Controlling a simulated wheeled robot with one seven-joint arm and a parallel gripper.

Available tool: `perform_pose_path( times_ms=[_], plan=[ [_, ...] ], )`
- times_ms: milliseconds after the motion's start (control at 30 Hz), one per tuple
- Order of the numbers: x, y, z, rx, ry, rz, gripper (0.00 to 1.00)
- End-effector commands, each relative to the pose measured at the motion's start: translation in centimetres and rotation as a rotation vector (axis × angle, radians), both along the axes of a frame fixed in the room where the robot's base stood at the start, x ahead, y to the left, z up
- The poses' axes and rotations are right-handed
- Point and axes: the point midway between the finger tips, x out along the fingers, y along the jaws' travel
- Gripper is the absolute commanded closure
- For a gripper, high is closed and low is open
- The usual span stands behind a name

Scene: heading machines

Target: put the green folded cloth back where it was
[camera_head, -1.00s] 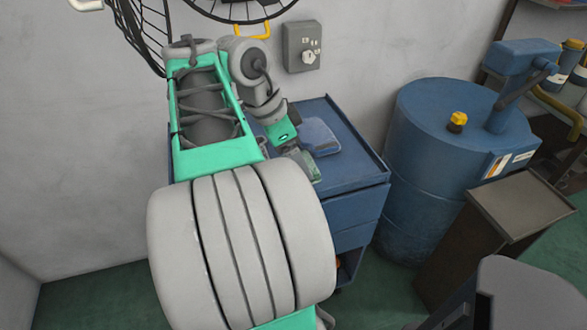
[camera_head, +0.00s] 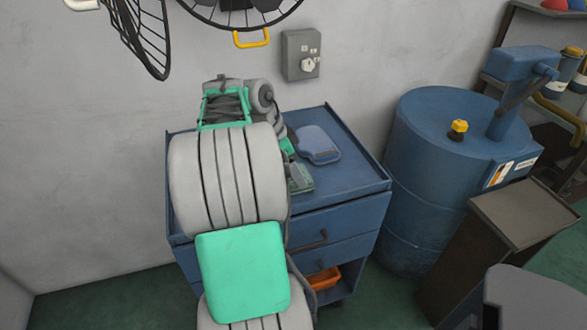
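A grey-green folded piece (camera_head: 300,178), which looks like the green folded cloth, is at the front part of the blue cart's top (camera_head: 350,180), beside my arm. Its left side is hidden by my arm. My gripper (camera_head: 291,158) is low over the cart top, right by the cloth's far end. My own arm covers most of it and the fingers do not show clearly. I cannot tell whether they are open or shut, or whether they touch the cloth.
A blue flat object (camera_head: 318,144) lies on the cart top just behind the cloth. A blue drum (camera_head: 425,170) with a pump stands to the right. A grey switch box (camera_head: 301,54) and a black wire fan (camera_head: 140,35) are on the wall. The cart top's right side is clear.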

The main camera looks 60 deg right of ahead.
Motion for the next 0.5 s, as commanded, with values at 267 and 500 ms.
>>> perform_pose_path(
  times_ms=[267,500],
  plan=[
    [0.0,0.01,-0.32,0.0,0.0,0.0,0.12],
    [0.0,0.02,-0.31,0.0,0.0,0.0,0.0]
  ],
)
